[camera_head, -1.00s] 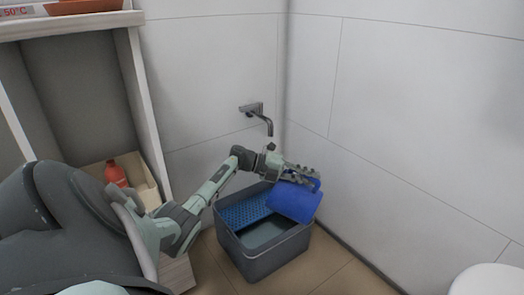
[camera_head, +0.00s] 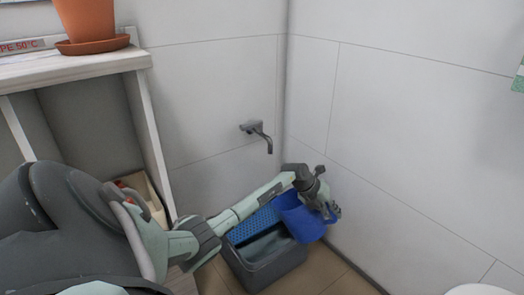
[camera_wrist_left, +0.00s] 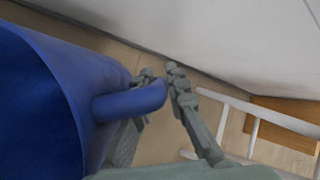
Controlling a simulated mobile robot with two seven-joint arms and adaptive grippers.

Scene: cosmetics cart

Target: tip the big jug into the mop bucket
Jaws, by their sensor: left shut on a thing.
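The big blue jug (camera_head: 298,215) is in my left gripper (camera_head: 329,210), over the right side of the grey mop bucket (camera_head: 264,276). The jug looks tilted; its contents and any pouring are not visible. The bucket has a blue perforated wringer (camera_head: 254,225) on its back left side. In the left wrist view the jug's side (camera_wrist_left: 40,110) fills the left part, and its handle (camera_wrist_left: 130,103) is between the fingers of my left gripper (camera_wrist_left: 160,75). My right gripper is not in view.
A white shelf (camera_head: 75,68) stands at the left with a terracotta pot (camera_head: 86,20) on top. A wall tap (camera_head: 259,134) sits above the bucket. White walls (camera_head: 410,120) close in behind and to the right. A white rounded object (camera_head: 482,290) is at the bottom right.

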